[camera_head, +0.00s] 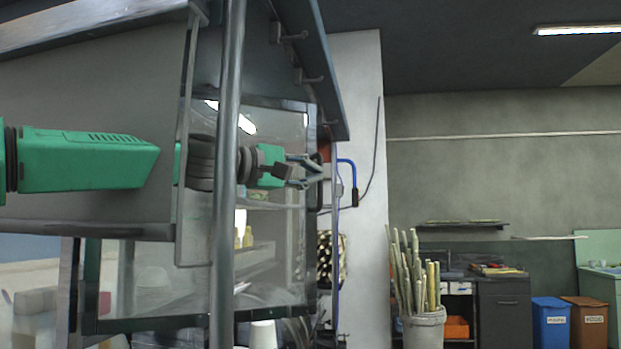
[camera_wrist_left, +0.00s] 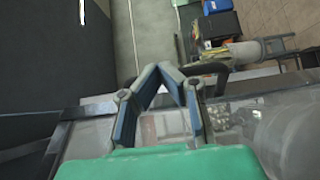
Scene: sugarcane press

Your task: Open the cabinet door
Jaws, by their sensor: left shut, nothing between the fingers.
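The cabinet is a metal-framed case with a glass panel (camera_head: 275,292) in a dark frame, seen at left centre in the head view. I cannot tell for certain which panel is its door. My left arm reaches from the left, passing behind a vertical metal post. My left gripper (camera_head: 318,171) is at the panel's right frame edge, near a blue bent bar (camera_head: 350,168). Whether it touches the frame or bar is unclear. In the left wrist view its fingers (camera_wrist_left: 165,72) come together at the tips, empty, with a dark bar (camera_wrist_left: 205,70) just beyond. My right gripper is out of view.
The vertical metal post (camera_head: 226,200) stands in front of my left arm. At right are a bin of cane stalks (camera_head: 424,328), a dark cabinet (camera_head: 504,310), a blue bin (camera_head: 551,325) and a brown bin (camera_head: 588,325). Cups and bottles show behind the glass.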

